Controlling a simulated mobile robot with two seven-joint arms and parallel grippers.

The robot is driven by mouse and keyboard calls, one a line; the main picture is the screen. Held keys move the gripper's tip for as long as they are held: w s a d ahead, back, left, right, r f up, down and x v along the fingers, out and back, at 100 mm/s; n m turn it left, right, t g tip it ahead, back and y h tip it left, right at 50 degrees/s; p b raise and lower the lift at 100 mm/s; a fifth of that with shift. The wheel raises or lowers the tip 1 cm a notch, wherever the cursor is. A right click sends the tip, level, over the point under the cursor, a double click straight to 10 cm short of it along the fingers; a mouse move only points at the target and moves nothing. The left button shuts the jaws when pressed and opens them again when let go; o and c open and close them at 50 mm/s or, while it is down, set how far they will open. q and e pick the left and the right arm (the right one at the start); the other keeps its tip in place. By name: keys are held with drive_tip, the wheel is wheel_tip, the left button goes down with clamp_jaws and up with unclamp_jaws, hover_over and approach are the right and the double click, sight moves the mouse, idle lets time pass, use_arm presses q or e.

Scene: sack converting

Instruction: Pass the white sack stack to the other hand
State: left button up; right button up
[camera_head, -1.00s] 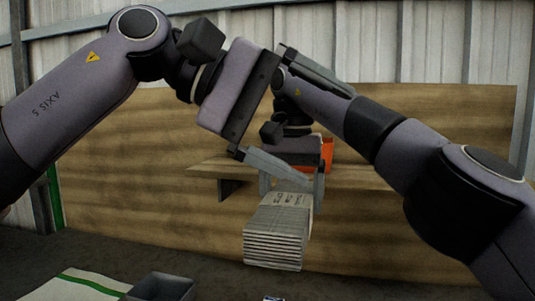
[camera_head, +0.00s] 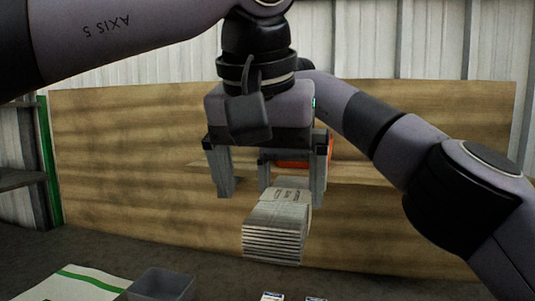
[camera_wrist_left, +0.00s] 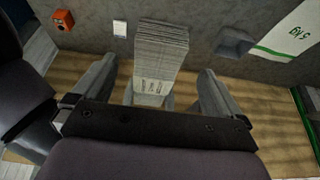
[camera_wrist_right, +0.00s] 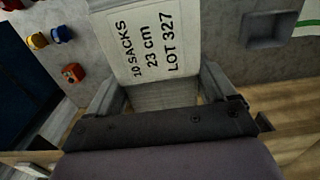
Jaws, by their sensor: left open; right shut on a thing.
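The white sack stack (camera_head: 277,228) hangs in the air at the middle of the head view, its layered edges facing me. My right gripper (camera_wrist_right: 160,92) is shut on its far end; the right wrist view shows the stack's label (camera_wrist_right: 150,45) reading 10 SACKS, 23 cm, LOT 327. My left gripper (camera_head: 270,182) points down in front of the right one, which it partly hides. It is open and empty, its fingers set wide. In the left wrist view the stack (camera_wrist_left: 160,50) lies between the lines of the open fingers (camera_wrist_left: 157,92); I cannot tell how near they are.
A grey bin (camera_head: 163,284) and a white sack with a green stripe (camera_head: 75,284) lie low at the left. An orange container (camera_head: 292,164) shows behind the grippers by a wooden wall (camera_head: 130,170). Red, yellow and blue controls (camera_wrist_right: 72,73) show in the right wrist view.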

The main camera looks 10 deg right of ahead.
sight(275, 220)
use_arm(q)
drive_tip(key=x, duration=0.8)
drive_tip(key=shift+w+d+f, duration=0.1)
drive_tip(key=shift+d+f, duration=0.05)
drive_tip(key=shift+f, duration=0.05)
drive_tip(key=c, duration=0.8)
drive_tip(key=shift+r, duration=0.1)
drive_tip(key=c, duration=0.4)
use_arm(e)
drive_tip(key=o, duration=0.9)
drive_tip(key=shift+o, duration=1.4)
